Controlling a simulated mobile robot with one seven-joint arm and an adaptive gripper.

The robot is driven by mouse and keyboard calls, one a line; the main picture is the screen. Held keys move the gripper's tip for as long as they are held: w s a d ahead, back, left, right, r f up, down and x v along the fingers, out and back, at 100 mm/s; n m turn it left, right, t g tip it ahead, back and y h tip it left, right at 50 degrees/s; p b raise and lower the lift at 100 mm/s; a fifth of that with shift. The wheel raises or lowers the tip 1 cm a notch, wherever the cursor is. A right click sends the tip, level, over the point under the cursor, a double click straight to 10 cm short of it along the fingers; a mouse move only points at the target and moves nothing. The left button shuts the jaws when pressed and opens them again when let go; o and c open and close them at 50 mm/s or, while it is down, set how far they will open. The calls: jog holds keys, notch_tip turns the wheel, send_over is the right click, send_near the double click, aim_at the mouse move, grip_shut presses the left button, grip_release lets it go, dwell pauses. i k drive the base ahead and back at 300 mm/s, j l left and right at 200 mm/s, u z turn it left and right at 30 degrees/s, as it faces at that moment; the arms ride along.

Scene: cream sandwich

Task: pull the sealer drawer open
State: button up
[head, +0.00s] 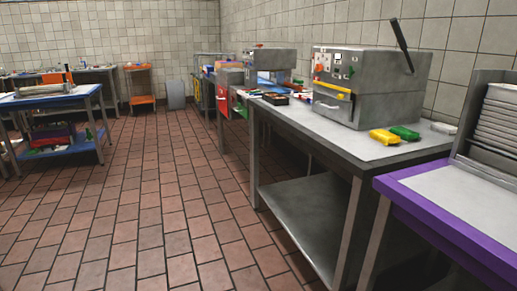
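A grey metal box machine (382,75), which looks like the sealer, stands on a steel table to the right of centre. A black lever (402,45) rises from its top right. Its front has a panel of small buttons (334,66) and a yellow bar (331,89). Below the bar is a low front section, which may be the drawer, with a pale handle (327,104). This section appears closed, though the small size makes it hard to be sure. My gripper is not in view.
The steel table (325,126) has a lower shelf. Yellow (384,136) and green (405,132) items lie before the machine. A purple-edged table (440,222) stands close at right. A blue table (52,97) is at left. The tiled floor (150,200) between is clear.

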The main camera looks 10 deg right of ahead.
aim_at(344, 109)
jog(key=i+z, duration=0.35)
jog(key=i+j+z, duration=0.15)
jog(key=z, duration=0.2)
jog(key=i+j+z, duration=0.75)
jog(key=i+j, duration=0.7)
jog(key=j, duration=0.15)
jog(key=i+j, duration=0.2)
jog(key=j, duration=0.2)
jog(key=i+j+z, duration=0.1)
jog(key=i+j, duration=0.15)
jog(key=j, duration=0.1)
